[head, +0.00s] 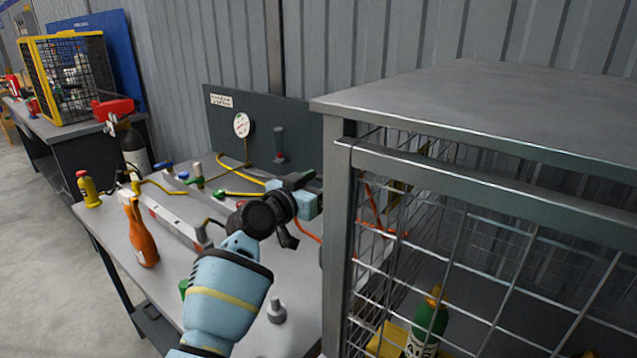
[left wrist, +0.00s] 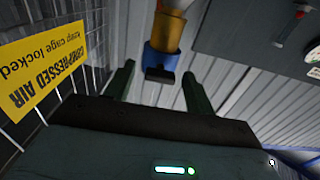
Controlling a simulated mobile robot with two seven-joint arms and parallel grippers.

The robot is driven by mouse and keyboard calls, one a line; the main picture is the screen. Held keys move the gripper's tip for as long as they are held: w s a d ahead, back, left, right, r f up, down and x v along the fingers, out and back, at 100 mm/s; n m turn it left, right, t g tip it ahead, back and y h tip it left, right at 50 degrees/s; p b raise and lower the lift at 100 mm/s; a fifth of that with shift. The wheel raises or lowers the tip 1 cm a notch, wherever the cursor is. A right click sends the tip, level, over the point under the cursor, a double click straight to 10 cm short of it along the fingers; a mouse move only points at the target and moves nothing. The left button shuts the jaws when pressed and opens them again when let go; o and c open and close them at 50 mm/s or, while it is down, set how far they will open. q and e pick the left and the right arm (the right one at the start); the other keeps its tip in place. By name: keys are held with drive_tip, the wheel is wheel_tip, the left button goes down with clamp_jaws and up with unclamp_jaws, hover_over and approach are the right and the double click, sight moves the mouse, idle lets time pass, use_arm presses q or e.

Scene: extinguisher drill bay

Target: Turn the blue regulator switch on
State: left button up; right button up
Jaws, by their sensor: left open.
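A blue regulator (left wrist: 160,58) with a black switch (left wrist: 160,75) on its near side and an orange-yellow body above shows in the left wrist view. My left gripper (left wrist: 158,72) is open, its two dark green fingers on either side of the regulator. The regulator appears between or just beyond the fingertips; I cannot tell if they touch it. In the head view my left gripper (head: 300,181) is beside the cage post, and I cannot make out the regulator there. My right gripper is not in view.
A wire cage (head: 343,240) with a metal top stands close to the right of the gripper, holding a green bottle (head: 428,325). A yellow compressed air sign (left wrist: 40,70) is near the left finger. A bench (head: 125,235) carries an orange spray bottle (head: 142,240) and hoses.

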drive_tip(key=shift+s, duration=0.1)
use_arm(q)
drive_tip(key=c, duration=1)
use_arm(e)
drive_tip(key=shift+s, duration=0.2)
use_arm(q)
drive_tip(key=shift+n, duration=0.3)
drive_tip(key=n, duration=0.3)
drive_tip(key=shift+p, duration=0.4)
drive_tip(key=n+p, duration=0.1)
drive_tip(key=n, duration=0.4)
drive_tip(key=shift+r, duration=0.1)
drive_tip(key=n+p, duration=0.1)
drive_tip(key=n, duration=0.4)
drive_tip(key=shift+n+p, duration=0.55)
drive_tip(key=shift+n, duration=1.55)
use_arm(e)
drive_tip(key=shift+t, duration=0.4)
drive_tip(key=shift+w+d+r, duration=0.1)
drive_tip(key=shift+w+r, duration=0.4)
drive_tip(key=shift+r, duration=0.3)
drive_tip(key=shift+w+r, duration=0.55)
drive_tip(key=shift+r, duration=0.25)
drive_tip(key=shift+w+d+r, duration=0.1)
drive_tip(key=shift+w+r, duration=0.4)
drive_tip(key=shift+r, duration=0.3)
